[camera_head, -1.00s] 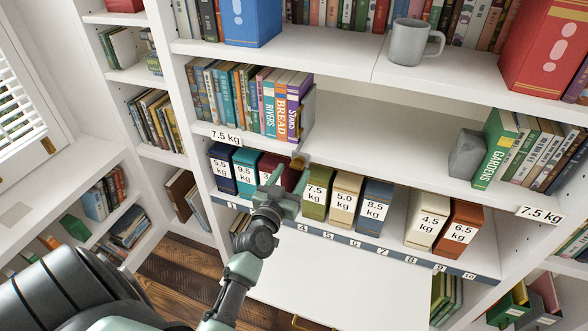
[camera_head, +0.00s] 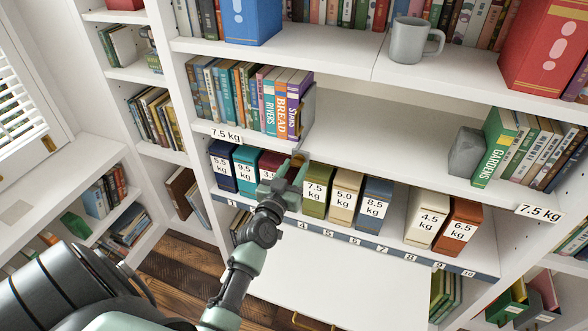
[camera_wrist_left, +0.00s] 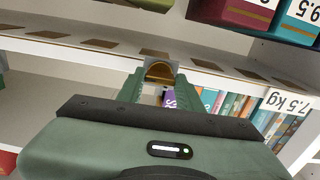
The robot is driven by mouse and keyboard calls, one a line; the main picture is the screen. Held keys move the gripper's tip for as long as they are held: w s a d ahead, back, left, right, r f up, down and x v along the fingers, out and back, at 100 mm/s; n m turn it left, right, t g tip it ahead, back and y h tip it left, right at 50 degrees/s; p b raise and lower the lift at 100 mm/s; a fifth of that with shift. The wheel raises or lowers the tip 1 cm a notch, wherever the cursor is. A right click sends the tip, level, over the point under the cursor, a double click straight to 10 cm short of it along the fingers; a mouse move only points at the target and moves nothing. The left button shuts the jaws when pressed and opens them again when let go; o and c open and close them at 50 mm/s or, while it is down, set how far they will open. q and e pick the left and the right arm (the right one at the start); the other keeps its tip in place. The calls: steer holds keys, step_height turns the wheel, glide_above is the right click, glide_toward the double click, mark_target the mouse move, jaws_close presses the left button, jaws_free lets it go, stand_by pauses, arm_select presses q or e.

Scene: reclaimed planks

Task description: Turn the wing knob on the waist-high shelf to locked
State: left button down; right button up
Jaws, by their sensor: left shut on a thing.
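The wing knob (camera_wrist_left: 160,71) is a brass-coloured piece on the front edge of the waist-high shelf (camera_head: 390,165). In the left wrist view it sits between my fingertips, in front of a small grey plate. My left gripper (camera_head: 287,174) is at that shelf edge, below the books' right end, and it also shows in the left wrist view (camera_wrist_left: 160,84). It is shut on the knob. In the head view the fingers mostly hide the knob, so its exact angle and any lock marking cannot be read. My right gripper is not in view.
Books (camera_head: 265,100) stand on the shelf just above the gripper. Labelled weight boxes, such as an olive one (camera_head: 315,198) and a cream one (camera_head: 345,203), stand close below and beside it. A grey block (camera_head: 467,153) is further right. The shelf's middle is clear.

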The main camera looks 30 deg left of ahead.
arm_select(q)
steer(key=shift+n, duration=0.3)
steer(key=n, duration=0.3)
steer(key=shift+n+p, duration=0.3)
steer(key=shift+n, duration=0.1)
steer(key=n, duration=0.9)
steer(key=shift+n, duration=2.3)
steer(key=c, duration=0.9)
jaws_free()
